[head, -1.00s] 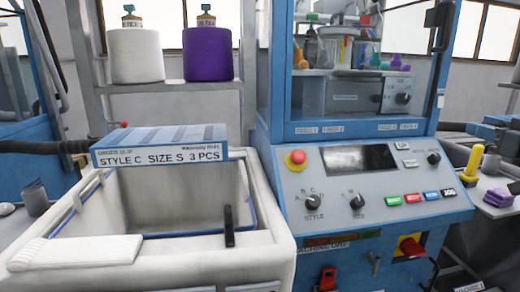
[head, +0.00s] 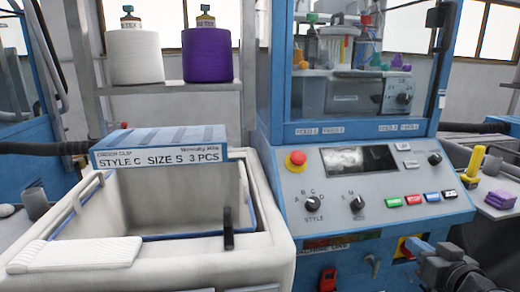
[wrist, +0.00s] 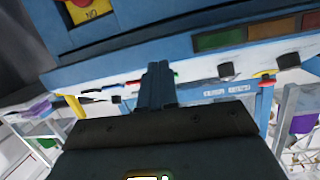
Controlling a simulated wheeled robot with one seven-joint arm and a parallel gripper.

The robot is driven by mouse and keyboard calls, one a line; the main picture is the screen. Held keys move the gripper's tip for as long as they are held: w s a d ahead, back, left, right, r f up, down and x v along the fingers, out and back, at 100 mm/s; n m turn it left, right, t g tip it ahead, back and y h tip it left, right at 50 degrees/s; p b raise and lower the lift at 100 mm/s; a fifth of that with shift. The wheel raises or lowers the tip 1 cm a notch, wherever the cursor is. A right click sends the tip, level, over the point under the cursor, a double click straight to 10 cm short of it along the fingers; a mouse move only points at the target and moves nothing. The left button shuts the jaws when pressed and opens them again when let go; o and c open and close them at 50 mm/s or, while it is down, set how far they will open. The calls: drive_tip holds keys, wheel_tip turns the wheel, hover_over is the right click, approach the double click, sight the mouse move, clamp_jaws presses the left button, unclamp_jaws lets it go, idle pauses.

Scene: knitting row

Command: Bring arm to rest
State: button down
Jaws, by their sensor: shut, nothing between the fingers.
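My gripper (head: 418,247) shows at the lower right of the head view, in front of the yellow plate with the red switch on the blue machine (head: 285,205). The gripper hides most of that switch. In the wrist view my gripper (wrist: 156,82) has its two blue fingers pressed together, with nothing between them. The fingers point toward the blue machine front, and I cannot tell whether they touch it.
A white bin (head: 200,262) with a folded knit piece (head: 75,254) and an order clip sign (head: 158,150) stands at the left. White (head: 135,55) and purple (head: 208,55) yarn cones sit on a shelf. A purple stack (head: 500,199) lies at far right.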

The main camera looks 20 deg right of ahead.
drive_tip(key=s+a+f+n+y, duration=0.1)
drive_tip(key=s+a+f, duration=0.3)
drive_tip(key=s+a, duration=0.35)
drive_tip(key=s+a+f+n, duration=0.1)
drive_tip(key=s+a+f, duration=0.2)
drive_tip(key=s+a, duration=0.45)
drive_tip(key=s+a+r+n+y, duration=0.1)
drive_tip(key=s+a+r+y, duration=0.1)
drive_tip(key=s+a, duration=0.5)
drive_tip(key=s+a+r+n+y, duration=0.1)
drive_tip(key=s+a+r+y, duration=0.1)
drive_tip(key=s+a+r, duration=0.3)
drive_tip(key=s+a, duration=0.1)
drive_tip(key=s, duration=0.2)
drive_tip(key=shift+s+a+n+p, duration=0.35)
drive_tip(key=shift+n+p, duration=0.05)
drive_tip(key=shift+a, duration=0.1)
